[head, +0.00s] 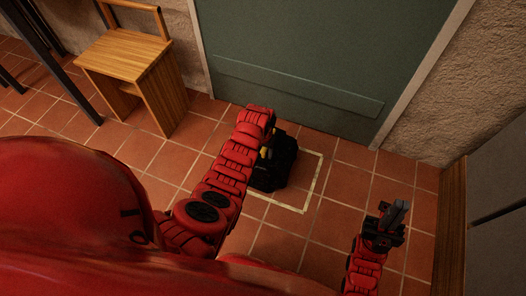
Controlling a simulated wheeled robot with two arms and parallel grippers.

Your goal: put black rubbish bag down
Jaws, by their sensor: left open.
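The black rubbish bag (279,168) sits on the tiled floor inside a pale marked outline (312,186), in front of the green door. My left arm reaches over from the left, and its gripper (266,153) is at the bag's left side and top. The left gripper is open; its fingers are mostly hidden by my arm and blend with the dark bag, so contact cannot be told. My right gripper (396,213) is apart from the bag, to the lower right, with nothing seen in it. Its finger gap is unclear.
A wooden chair (128,58) stands at the upper left, beside dark metal legs (55,62). The closed green door (320,60) and rough wall are behind the bag. A wood-edged cabinet (450,225) is at the right. Floor tiles between the chair and bag are clear.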

